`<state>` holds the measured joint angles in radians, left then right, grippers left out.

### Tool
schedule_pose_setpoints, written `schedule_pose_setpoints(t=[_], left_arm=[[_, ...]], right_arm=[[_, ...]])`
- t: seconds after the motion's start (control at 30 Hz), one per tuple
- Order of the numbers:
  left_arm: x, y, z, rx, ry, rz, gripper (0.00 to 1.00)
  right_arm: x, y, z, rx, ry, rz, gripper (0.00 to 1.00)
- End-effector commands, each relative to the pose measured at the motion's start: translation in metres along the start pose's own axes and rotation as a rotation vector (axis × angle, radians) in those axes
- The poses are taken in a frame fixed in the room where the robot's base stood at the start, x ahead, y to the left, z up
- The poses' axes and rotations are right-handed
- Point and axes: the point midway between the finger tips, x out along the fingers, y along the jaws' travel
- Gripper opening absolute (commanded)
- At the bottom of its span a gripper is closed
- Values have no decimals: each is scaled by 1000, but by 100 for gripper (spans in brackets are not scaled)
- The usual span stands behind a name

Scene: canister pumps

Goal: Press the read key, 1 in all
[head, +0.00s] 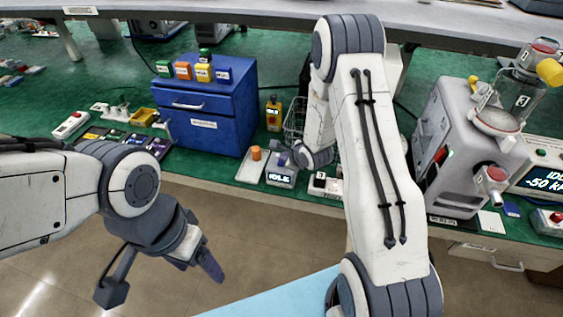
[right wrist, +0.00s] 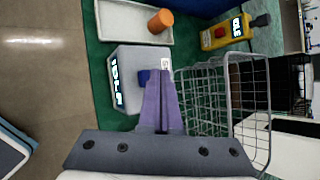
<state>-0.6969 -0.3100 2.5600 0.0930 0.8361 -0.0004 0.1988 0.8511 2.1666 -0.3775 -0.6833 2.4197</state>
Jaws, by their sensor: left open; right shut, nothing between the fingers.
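A small grey device (head: 281,174) with a lit display stands at the bench's front edge; its display seems to read IDLE in the right wrist view (right wrist: 125,84). A blue key (right wrist: 144,77) is on its top; I cannot read its name. My right gripper (right wrist: 162,76) is shut and empty, its purple fingertips over the device top beside the blue key. Whether they touch it I cannot tell. In the head view the right gripper (head: 291,158) partly covers the device top. My left gripper (head: 207,264) is open and empty, in front of the bench, low at left.
A white tray (head: 246,173) with an orange cylinder (head: 256,153) stands left of the device. A wire basket (right wrist: 222,100) is close beside my right gripper. A yellow unit (head: 273,114) and a blue drawer cabinet (head: 208,132) stand behind. A grey machine (head: 455,150) is at right.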

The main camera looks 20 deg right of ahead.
Motion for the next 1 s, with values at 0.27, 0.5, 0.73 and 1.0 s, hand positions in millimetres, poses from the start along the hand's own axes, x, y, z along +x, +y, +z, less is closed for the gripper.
schedule_pose_setpoints(t=[0.27, 0.5, 0.73, 1.0], left_arm=[[1, 0, 0, 0, 0, 0, 72], [3, 0, 0, 0, 0, 0, 72], [4, 0, 0, 0, 0, 0, 72], [6, 0, 0, 0, 0, 0, 72]], right_arm=[[1, 1, -1, 0, 0, 0, 0], [3, 2, -2, 0, 0, -1, 0], [5, 4, -4, 0, 0, -1, 0], [8, 5, -6, 0, 0, 0, 0]])
